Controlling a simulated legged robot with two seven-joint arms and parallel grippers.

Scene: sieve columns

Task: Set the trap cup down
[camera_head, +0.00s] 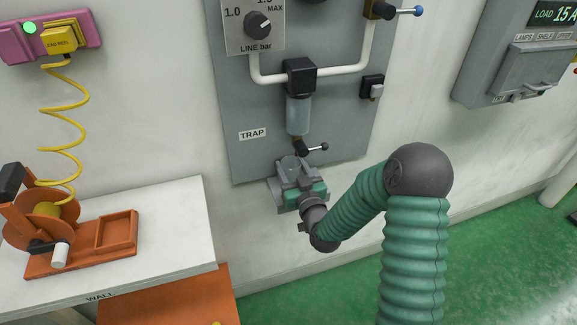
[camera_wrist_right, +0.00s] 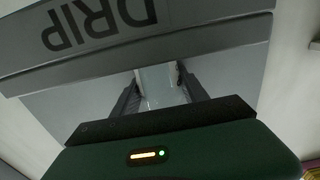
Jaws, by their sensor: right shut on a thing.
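The trap cup shows in the right wrist view as a pale, translucent wall (camera_wrist_right: 160,86) between the two dark fingers of my right gripper (camera_wrist_right: 159,78). In the head view my right gripper (camera_head: 290,172) is shut on it, low at the panel's bottom edge. A round top, seemingly the cup's (camera_head: 290,163), shows between the fingers, just below and left of the trap's drain valve (camera_head: 302,147). A grey ledge marked DRIP (camera_wrist_right: 200,29) crosses close in front of the fingers in the wrist view. Whether the cup touches it I cannot tell. My left gripper is out of view.
The grey panel (camera_head: 238,110) carries the trap bowl (camera_head: 298,114), pipes and a gauge knob (camera_head: 259,26). A white bench (camera_head: 190,225) with an orange reel stand (camera_head: 85,260) and coiled yellow cord (camera_head: 66,110) is at left. A grey load box (camera_head: 518,72) hangs at right.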

